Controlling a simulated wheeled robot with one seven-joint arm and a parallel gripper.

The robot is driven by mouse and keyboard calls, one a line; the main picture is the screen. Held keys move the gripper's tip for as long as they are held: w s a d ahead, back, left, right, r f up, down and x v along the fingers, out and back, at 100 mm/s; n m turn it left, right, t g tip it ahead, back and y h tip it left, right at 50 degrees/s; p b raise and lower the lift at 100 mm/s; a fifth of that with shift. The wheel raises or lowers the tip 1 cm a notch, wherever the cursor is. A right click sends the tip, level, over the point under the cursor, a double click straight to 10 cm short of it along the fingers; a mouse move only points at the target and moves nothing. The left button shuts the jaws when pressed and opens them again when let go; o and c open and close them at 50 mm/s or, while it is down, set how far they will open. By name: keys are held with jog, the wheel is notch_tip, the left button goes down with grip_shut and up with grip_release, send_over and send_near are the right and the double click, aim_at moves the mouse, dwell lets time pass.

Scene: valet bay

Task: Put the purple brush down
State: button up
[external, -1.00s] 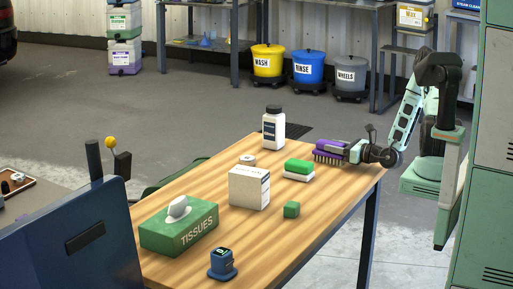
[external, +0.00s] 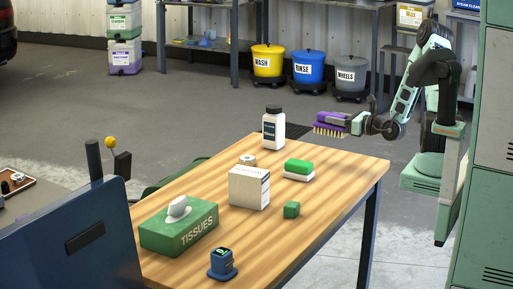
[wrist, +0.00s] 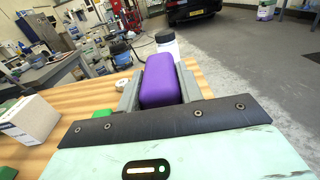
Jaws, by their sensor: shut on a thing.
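The purple brush (external: 330,122), with pale bristles facing down, is held level in my gripper (external: 352,123). In the external view it is in the air above the far right part of the wooden table (external: 335,185), with a gap below the bristles. In the wrist view the purple back of the brush (wrist: 163,82) sits between my two grey fingers (wrist: 160,88), which are shut on it. The bristles are hidden in the wrist view.
The table's right end is clear.

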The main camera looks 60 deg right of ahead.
aim_at(337, 115)
notch_tip(337, 115, up, 6)
jog(key=shift+f, duration=0.15)
jog(key=w+a+n+g+y+p, duration=0.1)
jog(key=w+a+n+y+p, duration=0.15)
jog(key=a, duration=0.95)
jog(key=w+a+n+y+p, duration=0.1)
jog(key=w+a+y+p, duration=0.15)
jog(key=a, duration=0.85)
jog(key=w+a+n+g+y+p, duration=0.1)
jog(key=a+n+y+p, duration=0.2)
jog(key=a, duration=0.9)
jog(key=s+a+n+g+y+p, duration=0.1)
jog(key=s+a+y+p, duration=0.1)
jog(key=s+a, duration=0.35)
jog(key=s+a+n+g+y+p, duration=0.1)
jog(key=s+a+p, duration=0.1)
jog(key=a, duration=0.7)
jog(key=s+a+g+y+p, duration=0.15)
jog(key=s+a, duration=0.25)
jog(key=a, duration=0.4)
jog(key=shift+n, duration=0.25)
jog(key=shift+s+a+f+p, duration=0.1)
jog(key=shift+s+f+p, duration=0.05)
jog(key=shift+f, duration=3.7)
jog(key=shift+s+f+p, duration=0.15)
jog(key=shift+f, duration=3.7)
